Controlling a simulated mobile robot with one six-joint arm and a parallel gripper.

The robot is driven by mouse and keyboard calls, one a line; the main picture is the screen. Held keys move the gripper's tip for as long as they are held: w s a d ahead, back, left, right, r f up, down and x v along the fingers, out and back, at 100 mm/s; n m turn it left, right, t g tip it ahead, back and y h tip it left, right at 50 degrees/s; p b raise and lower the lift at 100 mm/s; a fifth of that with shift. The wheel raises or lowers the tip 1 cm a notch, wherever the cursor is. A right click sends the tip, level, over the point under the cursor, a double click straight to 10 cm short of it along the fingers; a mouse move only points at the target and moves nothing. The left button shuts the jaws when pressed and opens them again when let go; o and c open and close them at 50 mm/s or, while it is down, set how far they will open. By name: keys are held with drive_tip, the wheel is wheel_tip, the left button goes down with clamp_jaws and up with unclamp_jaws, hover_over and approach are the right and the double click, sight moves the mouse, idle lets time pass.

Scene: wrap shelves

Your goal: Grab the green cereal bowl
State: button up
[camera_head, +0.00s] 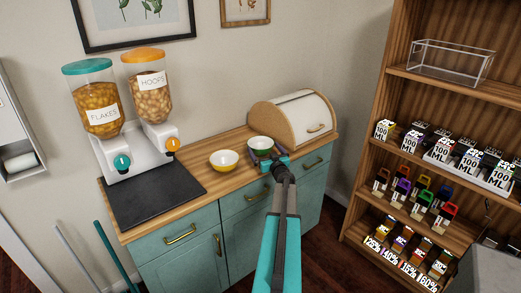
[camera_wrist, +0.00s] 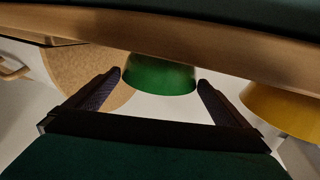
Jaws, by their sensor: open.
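The green cereal bowl (camera_head: 260,142) stands upright on the wooden counter, with a pale inside and a green outside. My gripper (camera_head: 266,157) is at its near side, low over the counter, and covers part of its front. In the wrist view the green bowl (camera_wrist: 160,72) shows between and just beyond the two dark fingertips of my gripper (camera_wrist: 159,82).
A yellow bowl (camera_head: 223,161) stands close by on the left; the wrist view shows it at right (camera_wrist: 284,108). A bread box (camera_head: 296,121) stands just behind and right of the green bowl. A cereal dispenser (camera_head: 130,145) and black mat (camera_head: 153,193) are further left.

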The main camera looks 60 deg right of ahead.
sight(261, 140)
drive_tip(key=shift+w, duration=0.1)
drive_tip(key=shift+p+x, duration=0.5)
drive_tip(key=shift+x, duration=2.2)
drive_tip(key=c, duration=0.8)
drive_tip(key=shift+r, duration=0.15)
drive_tip(key=shift+r, duration=0.8)
drive_tip(key=shift+a+r+b, duration=0.15)
drive_tip(key=shift+r+b, duration=0.15)
drive_tip(key=shift+r, duration=0.65)
drive_tip(key=s+a, duration=0.2)
drive_tip(key=a, duration=0.2)
drive_tip(key=s+a+r+b, duration=0.1)
drive_tip(key=s+a, duration=0.2)
drive_tip(key=a, duration=0.2)
drive_tip(key=s+a+b, duration=0.1)
drive_tip(key=s+a, duration=0.1)
drive_tip(key=a, duration=0.2)
drive_tip(key=shift+s+a+r, duration=0.15)
drive_tip(key=shift+s+a, duration=0.15)
drive_tip(key=shift+a, duration=0.1)
